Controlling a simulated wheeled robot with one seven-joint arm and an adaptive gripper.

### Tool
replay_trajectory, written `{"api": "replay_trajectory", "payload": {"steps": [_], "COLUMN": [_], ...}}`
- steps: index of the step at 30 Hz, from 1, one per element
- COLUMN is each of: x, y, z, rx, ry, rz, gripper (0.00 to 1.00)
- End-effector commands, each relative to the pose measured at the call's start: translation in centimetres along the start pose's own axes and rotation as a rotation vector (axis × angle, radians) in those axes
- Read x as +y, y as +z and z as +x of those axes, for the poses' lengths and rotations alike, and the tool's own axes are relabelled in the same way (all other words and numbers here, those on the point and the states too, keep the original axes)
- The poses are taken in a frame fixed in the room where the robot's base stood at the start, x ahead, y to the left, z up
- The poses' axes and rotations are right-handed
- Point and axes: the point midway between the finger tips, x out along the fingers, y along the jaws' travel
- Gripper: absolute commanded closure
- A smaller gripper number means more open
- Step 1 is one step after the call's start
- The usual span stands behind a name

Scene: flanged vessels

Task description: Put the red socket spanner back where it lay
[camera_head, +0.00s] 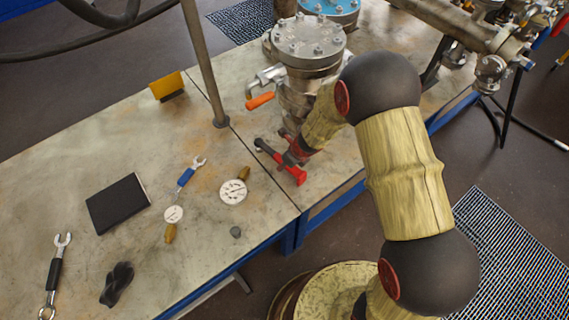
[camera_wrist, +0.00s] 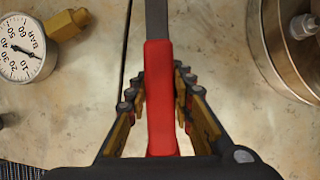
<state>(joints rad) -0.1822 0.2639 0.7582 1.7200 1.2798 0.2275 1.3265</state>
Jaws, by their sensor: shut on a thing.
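The red socket spanner (camera_head: 297,175) has a red handle and a dark shaft. It slants across the bench near the seam, left of the foot of the flanged vessel (camera_head: 307,45). My gripper (camera_head: 290,158) is shut on the spanner's red handle. In the wrist view, the handle (camera_wrist: 159,110) stands between the two fingers of my gripper (camera_wrist: 157,82), with the dark shaft (camera_wrist: 156,18) running up out of the picture. I cannot tell whether the spanner touches the bench or hangs just above it. My arm hides part of the vessel's lower right side.
Two gauges (camera_head: 233,191) (camera_head: 174,214), a blue-handled spanner (camera_head: 186,176) and a black notebook (camera_head: 118,203) lie on the left bench (camera_head: 60,185). A grey pole (camera_head: 207,70) stands behind. A valve with an orange lever (camera_head: 260,100) juts left from the vessel.

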Motion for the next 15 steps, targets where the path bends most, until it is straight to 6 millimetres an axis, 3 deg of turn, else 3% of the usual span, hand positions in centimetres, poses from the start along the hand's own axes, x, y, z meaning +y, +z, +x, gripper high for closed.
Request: {"api": "replay_trajectory", "payload": {"steps": [4,5,15], "x": [-0.05,-0.05,-0.02], "y": [-0.01,-0.01,-0.06], "z": [0.25,0.24,0.22], "rx": [-0.002,-0.002,-0.001], "ry": [-0.001,-0.001,0.0], "rz": [0.0,0.0,0.0], "gripper": [1.0,0.76,0.57]}}
